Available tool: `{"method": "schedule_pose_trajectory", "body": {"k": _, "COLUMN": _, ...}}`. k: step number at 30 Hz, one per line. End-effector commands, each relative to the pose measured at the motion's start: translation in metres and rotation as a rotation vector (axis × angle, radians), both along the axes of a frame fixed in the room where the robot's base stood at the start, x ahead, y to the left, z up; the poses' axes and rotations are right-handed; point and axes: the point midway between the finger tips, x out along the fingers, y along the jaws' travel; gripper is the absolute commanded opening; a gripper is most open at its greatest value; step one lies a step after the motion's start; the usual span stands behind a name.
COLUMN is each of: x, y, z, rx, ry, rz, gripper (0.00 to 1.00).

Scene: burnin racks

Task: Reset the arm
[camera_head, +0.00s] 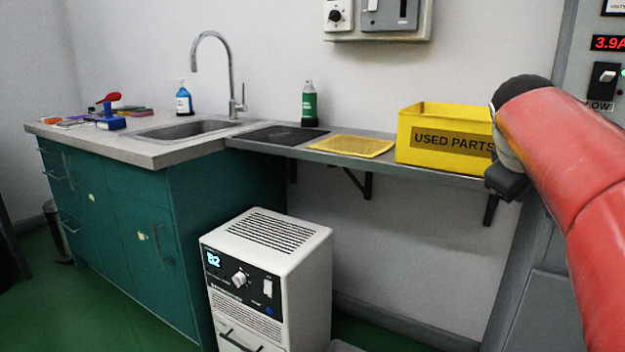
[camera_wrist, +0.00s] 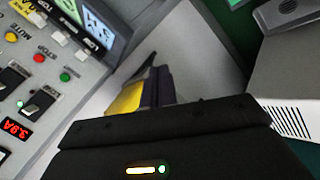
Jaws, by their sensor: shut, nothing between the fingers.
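My red arm (camera_head: 575,150) reaches in from the right edge of the head view, with a dark joint at its far end. My gripper (camera_head: 508,183) shows there as a small dark shape in front of the right end of the yellow bin. In the wrist view the black housing of my gripper (camera_wrist: 160,140), with a small lit strip, fills the lower middle.
A grey control panel (camera_head: 606,80) stands close at right; its switches also show in the wrist view (camera_wrist: 40,100). A yellow "USED PARTS" bin (camera_head: 425,142) and yellow mat (camera_head: 351,145) sit on the wall shelf. A white B2 unit (camera_head: 320,270) stands below. A sink counter (camera_head: 155,154) is left.

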Motion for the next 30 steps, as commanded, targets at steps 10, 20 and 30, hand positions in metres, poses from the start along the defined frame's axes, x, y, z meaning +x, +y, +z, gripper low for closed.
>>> {"method": "schedule_pose_trajectory", "body": {"k": 10, "x": -0.129, "y": 0.150, "z": -0.136, "rx": 0.481, "ry": -0.064, "rz": -0.073, "gripper": 0.00}}
{"method": "schedule_pose_trajectory", "body": {"k": 20, "x": -0.206, "y": 0.203, "z": -0.227, "rx": 0.685, "ry": -0.038, "rz": -0.191, "gripper": 0.00}}
{"method": "schedule_pose_trajectory", "body": {"k": 30, "x": -0.208, "y": 0.204, "z": -0.229, "rx": 0.690, "ry": -0.036, "rz": -0.197, "gripper": 0.00}}
